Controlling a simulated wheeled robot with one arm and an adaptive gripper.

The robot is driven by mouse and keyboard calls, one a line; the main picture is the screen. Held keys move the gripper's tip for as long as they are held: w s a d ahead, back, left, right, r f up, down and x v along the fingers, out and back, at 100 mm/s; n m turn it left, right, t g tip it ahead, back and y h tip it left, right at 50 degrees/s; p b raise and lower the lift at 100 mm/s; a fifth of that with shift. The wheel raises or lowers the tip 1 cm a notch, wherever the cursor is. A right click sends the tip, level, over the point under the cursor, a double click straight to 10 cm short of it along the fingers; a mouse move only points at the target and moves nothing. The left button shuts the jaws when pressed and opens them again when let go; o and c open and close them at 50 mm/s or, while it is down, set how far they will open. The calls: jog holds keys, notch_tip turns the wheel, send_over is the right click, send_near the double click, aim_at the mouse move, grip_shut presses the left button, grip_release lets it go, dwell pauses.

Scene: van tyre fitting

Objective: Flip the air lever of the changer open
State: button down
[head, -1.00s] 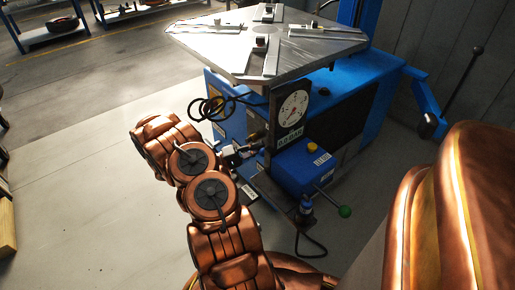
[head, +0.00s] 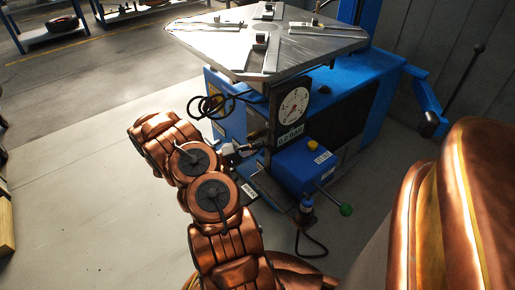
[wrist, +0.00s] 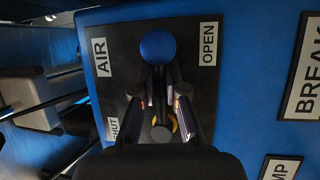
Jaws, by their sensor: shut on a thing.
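The air lever with its blue ball knob (wrist: 157,46) is on a black plate (wrist: 120,50) on the changer's blue side. The plate carries the labels AIR, OPEN and SHUT. In the wrist view the knob stands at the top, between AIR and OPEN, with SHUT at lower left. My gripper (wrist: 158,90) is shut on the lever, its fingers on either side below the knob.
A black coiled hose (head: 212,107) hangs near my wrist. The BREAK label (wrist: 309,75) is at right.

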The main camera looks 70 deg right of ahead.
jog(key=c, duration=1.2)
grip_release()
jog(key=shift+w+f, duration=0.1)
jog(key=v, duration=1.1)
jog(key=shift+w+a, duration=0.25)
jog(key=shift+w, duration=0.05)
jog(key=s+a+r+n+t+y+p, duration=0.15)
jog(key=a+r+p, duration=0.35)
jog(key=r, duration=0.6)
jog(key=s+a+r+t+y+p, duration=0.15)
jog(key=a+r+p, duration=0.25)
jog(key=r+p, duration=0.5)
jog(key=a+r+t+y+p, duration=0.15)
jog(key=a+r+p, duration=0.25)
jog(key=r, duration=0.8)
jog(key=s+a+r+n+t+y+p, duration=0.2)
jog(key=s+a+r+n+t+p, duration=0.1)
jog(key=a+r+p, duration=0.5)
jog(key=s+a+r+n+t+y+p, duration=0.3)
jog(key=a+r+p, duration=0.4)
jog(key=a+r, duration=0.3)
jog(key=s+a+r+n+t+y+p, duration=0.2)
jog(key=s+a+r+n+t+p, duration=0.1)
jog(key=a+r+p, duration=0.5)
jog(key=a+r+n+t, duration=0.1)
jog(key=a, duration=0.2)
jog(key=shift+r+p, duration=0.3)
jog(key=shift+p, duration=0.05)
